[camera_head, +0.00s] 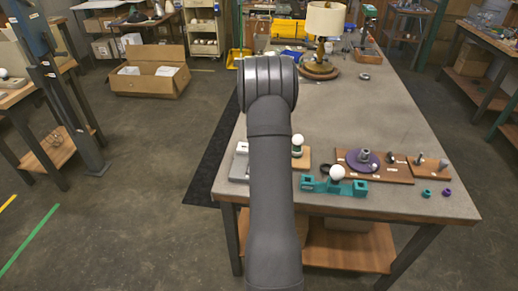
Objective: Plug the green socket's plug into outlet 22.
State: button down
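My arm rises through the middle of the head view and hides part of the bench; my gripper does not show. A small dark green piece (297,153), possibly the green socket, stands under a white bulb (298,140) on a light wooden board (305,164). Its cord and plug cannot be made out. A light grey block (239,164) sits at the bench's left front edge, partly behind my arm. No outlet marked 22 can be read.
A teal holder (352,188) with a white bulb (337,172) stands at the front edge. A brown board (398,176) bears a purple disc (376,166). Teal (426,193) and purple (447,192) rings lie right. A lamp (325,20) stands at the back. The bench's middle (350,110) is clear.

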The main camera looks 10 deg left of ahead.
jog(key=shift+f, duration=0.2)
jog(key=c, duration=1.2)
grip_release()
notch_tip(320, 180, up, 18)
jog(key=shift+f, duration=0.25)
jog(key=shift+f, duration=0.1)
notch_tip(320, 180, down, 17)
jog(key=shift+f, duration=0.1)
